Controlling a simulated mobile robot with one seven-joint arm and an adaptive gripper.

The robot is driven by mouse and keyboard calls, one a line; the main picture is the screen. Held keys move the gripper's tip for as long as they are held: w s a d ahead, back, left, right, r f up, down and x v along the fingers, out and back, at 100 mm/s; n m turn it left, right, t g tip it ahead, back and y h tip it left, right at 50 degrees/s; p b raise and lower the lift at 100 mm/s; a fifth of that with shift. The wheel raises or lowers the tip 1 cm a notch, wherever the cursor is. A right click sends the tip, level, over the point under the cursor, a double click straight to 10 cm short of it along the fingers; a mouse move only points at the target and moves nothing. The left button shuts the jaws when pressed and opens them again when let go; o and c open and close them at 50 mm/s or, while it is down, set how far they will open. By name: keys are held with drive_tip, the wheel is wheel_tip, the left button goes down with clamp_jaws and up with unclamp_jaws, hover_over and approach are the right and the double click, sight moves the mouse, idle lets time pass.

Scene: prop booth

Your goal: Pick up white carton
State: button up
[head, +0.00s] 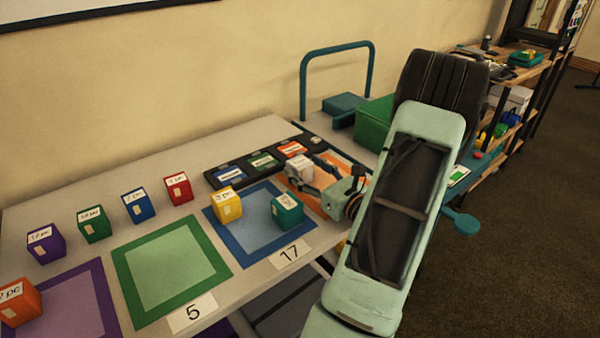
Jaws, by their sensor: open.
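The white carton (299,167) is a small pale box with a label. It sits toward the right end of the table, by the orange-framed square (335,164). My gripper (308,177) is open and low over the table, with its fingers right at the carton. One finger passes on the far right side of it and the other is near its front. I cannot tell whether the fingers touch it. The carton's lower part is partly hidden by my gripper.
A yellow box (227,207) and a teal box (287,209) stand close by on the blue-framed square (240,235). A black tray (225,178) with colored cards lies behind. Red (178,189), blue (138,206), green and purple boxes line the left. A green crate (374,124) stands beyond.

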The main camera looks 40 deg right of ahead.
sight(300, 163)
drive_tip(key=shift+w+d, duration=0.15)
drive_tip(key=shift+w, duration=1.1)
drive_tip(key=c, duration=1.3)
drive_tip(key=shift+r, duration=0.6)
wheel_tip(300, 163, up, 3)
drive_tip(key=shift+s+f+p, duration=0.15)
drive_tip(key=shift+p, duration=0.35)
drive_tip(key=s+a+r+p, duration=0.1)
drive_tip(key=s+a+r, duration=0.1)
drive_tip(key=s+a+r+p, duration=0.2)
drive_tip(key=a+r, duration=0.1)
drive_tip(key=s+a+r+p, duration=0.2)
drive_tip(key=a+r, duration=0.1)
